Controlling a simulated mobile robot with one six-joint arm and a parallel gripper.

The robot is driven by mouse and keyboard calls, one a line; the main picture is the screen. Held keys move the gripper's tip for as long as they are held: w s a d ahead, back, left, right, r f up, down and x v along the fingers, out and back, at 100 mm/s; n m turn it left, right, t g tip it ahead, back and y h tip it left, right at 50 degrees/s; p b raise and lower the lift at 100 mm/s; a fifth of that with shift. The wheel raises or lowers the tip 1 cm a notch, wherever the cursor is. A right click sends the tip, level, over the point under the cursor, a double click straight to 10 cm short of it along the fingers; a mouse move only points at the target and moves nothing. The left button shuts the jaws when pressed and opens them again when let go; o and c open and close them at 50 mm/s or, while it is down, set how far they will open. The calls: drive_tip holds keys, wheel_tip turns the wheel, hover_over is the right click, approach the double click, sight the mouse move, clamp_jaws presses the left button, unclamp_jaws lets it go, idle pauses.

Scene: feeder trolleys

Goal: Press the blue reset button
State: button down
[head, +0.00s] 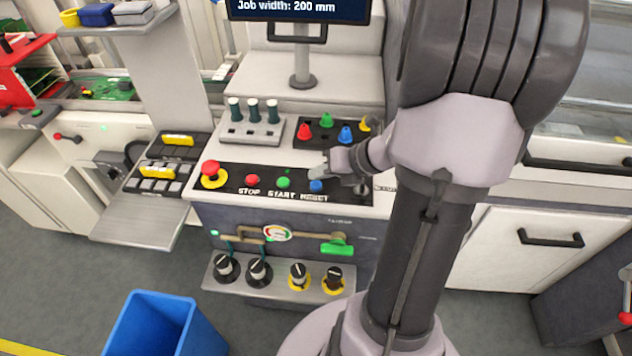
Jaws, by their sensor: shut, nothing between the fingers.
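The blue reset button (316,186) sits on the black control strip (232,178), above the printed word RESET. It is at the right end of a row with a red stop button (252,180) and a green start button (283,182). My gripper (316,173) is shut and empty. Its tips appear just above the blue button in the picture and overlap its upper edge. I cannot tell whether they touch it.
A red emergency knob (211,169) on a yellow base stands at the strip's left. A blue bin (152,322) stands on the floor in front.

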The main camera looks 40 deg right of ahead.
sight(320, 186)
wheel_tip(320, 186, up, 5)
drive_tip(key=p, duration=0.4)
drive_tip(key=shift+r+p, duration=0.1)
drive_tip(key=shift+p, duration=0.3)
